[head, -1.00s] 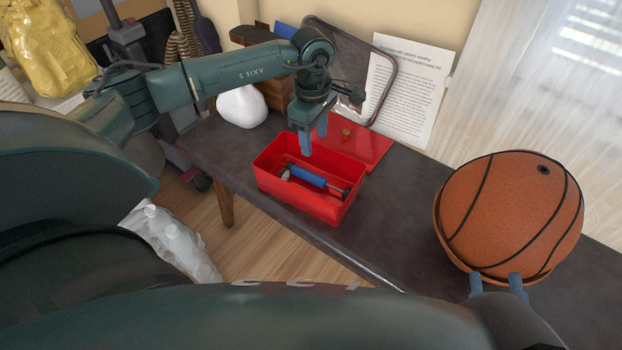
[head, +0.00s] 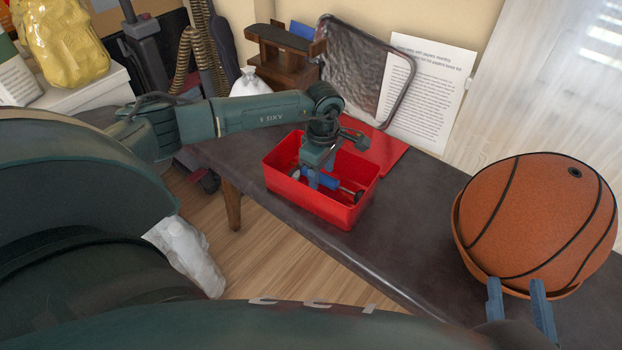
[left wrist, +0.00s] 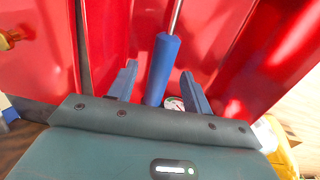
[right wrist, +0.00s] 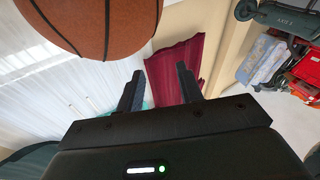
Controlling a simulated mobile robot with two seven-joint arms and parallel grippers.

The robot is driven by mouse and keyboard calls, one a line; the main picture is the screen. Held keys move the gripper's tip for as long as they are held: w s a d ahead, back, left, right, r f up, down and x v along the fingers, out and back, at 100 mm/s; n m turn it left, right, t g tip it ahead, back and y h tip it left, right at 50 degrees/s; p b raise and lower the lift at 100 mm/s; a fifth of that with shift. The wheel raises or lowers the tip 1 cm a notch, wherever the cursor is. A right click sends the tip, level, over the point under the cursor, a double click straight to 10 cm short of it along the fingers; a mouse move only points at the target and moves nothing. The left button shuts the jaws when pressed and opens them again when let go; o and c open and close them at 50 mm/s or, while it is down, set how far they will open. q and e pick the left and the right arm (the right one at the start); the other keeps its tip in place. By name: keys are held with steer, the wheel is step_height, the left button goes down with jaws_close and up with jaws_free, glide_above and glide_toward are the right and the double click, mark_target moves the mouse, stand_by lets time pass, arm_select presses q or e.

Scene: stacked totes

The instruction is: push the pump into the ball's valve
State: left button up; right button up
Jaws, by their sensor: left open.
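The pump has a blue barrel and lies inside the red box (head: 338,208); the barrel (head: 325,180) shows partly behind my left gripper. In the left wrist view the blue pump barrel (left wrist: 163,65) runs between the open fingers, with a metal rod beyond it and a round gauge (left wrist: 174,103) near its lower end. My left gripper (head: 322,184) is down inside the box, open around the pump. The orange basketball (head: 535,220) sits in a brown bowl-like holder at the right, its dark valve (head: 575,172) on top. My right gripper (head: 520,290) is open and empty before the ball.
The box's red lid (head: 385,150) lies behind it on the dark table (head: 400,240). A framed panel (head: 355,70) and a printed sheet (head: 430,95) lean on the wall. Table between box and ball is clear.

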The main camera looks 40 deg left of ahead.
arm_select(q)
steer(key=shift+f, duration=0.45)
jaws_close()
